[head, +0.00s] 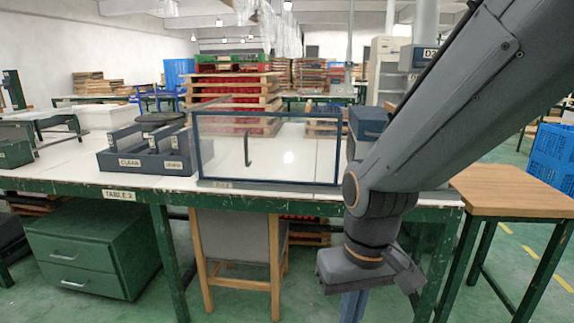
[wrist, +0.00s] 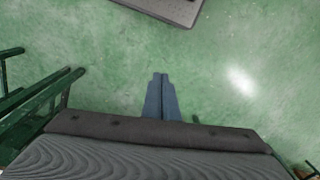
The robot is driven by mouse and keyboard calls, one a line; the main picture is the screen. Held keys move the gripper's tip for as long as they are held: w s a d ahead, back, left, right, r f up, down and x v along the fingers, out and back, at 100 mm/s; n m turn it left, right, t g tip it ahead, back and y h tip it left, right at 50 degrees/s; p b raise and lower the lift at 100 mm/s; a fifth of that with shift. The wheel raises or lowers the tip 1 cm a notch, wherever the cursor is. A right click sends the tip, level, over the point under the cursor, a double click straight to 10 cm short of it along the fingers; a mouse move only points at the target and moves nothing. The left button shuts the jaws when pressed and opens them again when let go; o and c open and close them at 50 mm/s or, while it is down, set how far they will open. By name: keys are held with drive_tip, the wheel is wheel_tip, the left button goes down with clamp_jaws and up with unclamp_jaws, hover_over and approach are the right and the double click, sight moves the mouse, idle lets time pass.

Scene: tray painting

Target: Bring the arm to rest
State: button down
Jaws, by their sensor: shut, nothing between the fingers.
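My gripper (wrist: 161,98) is shut with nothing between its fingers. In the wrist view it points down over the green floor, with its fingertips side by side. In the head view my arm comes in from the upper right and bends down at the table's front edge. My gripper (head: 352,306) hangs there below table height, its tips cut off by the bottom of the picture.
Table 2 (head: 80,187) carries a divided dark caddy (head: 145,163) and a clear-walled box (head: 265,183). A wooden-framed chair (head: 236,240) and a green drawer unit (head: 92,245) stand below. A wooden-topped table (head: 510,190) stands right. Green floor shows around my gripper.

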drive_tip(key=s+d+r+m+p, duration=0.2)
drive_tip(key=d+r+p, duration=0.6)
drive_tip(key=r+p, duration=0.2)
drive_tip(key=shift+s+d+r+h+p, duration=0.15)
drive_tip(key=shift+d+r+h+p, duration=0.2)
drive_tip(key=shift+p, duration=1.05)
